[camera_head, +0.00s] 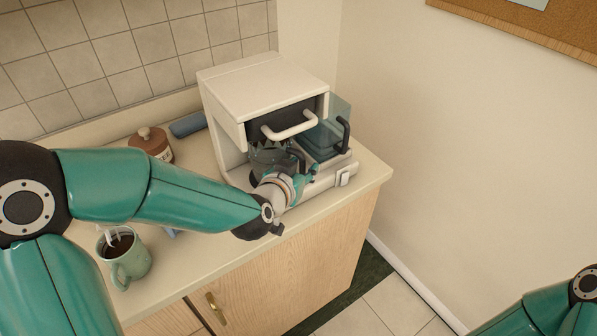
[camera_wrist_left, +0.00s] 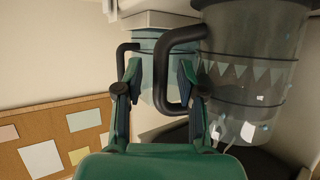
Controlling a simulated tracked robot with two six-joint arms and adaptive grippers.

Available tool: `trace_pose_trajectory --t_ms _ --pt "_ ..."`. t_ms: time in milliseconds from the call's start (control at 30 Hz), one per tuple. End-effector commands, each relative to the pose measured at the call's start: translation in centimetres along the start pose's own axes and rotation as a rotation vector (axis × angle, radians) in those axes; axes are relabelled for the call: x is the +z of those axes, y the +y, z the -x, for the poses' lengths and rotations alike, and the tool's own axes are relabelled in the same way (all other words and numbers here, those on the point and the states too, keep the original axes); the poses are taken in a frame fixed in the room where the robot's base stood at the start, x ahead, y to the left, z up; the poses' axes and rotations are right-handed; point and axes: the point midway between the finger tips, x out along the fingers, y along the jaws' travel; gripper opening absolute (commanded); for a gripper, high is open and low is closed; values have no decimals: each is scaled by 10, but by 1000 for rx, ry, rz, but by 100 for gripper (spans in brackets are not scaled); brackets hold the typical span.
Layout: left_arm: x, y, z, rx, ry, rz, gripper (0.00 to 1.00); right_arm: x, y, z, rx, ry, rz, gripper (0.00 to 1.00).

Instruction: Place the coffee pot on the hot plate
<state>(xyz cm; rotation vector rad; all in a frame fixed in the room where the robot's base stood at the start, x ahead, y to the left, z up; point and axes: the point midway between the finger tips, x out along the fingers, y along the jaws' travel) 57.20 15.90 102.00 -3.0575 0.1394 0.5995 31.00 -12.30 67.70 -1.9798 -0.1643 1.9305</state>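The clear coffee pot (camera_head: 266,160), with a teal zigzag band and a black handle, stands inside the white coffee maker (camera_head: 262,88), below its dark filter basket. The hot plate under it is hidden in the head view, so I cannot tell whether the pot rests fully on it. My left gripper (camera_head: 303,176) is at the pot's front right. In the left wrist view the pot (camera_wrist_left: 250,75) fills the right side. My left gripper's fingers (camera_wrist_left: 160,88) are apart, with the pot's black handle (camera_wrist_left: 160,75) between them and gaps visible. My right gripper is out of view.
A teal water tank (camera_head: 326,138) with a black handle sits right of the pot. The white basket handle (camera_head: 290,126) juts out above. A green mug (camera_head: 132,263) of dark drink, a brown jar (camera_head: 151,144) and a blue cylinder (camera_head: 188,125) stand left on the counter (camera_head: 225,250).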

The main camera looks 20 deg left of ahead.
Motion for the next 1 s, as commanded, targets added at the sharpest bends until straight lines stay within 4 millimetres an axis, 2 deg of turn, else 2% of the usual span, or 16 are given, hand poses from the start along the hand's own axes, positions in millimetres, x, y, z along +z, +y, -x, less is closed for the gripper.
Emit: trace_pose_trajectory --t_ms 67,167,567,700,1000 --pt "-5 0 2 0 0 0 39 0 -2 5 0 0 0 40" --pt "-3 0 12 1 2 0 39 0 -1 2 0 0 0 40" --pt "-5 0 94 1 5 0 39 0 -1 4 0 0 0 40" --pt "-2 0 108 -3 5 0 39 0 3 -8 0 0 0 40" --pt "-2 1 121 1 -1 0 39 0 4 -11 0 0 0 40"
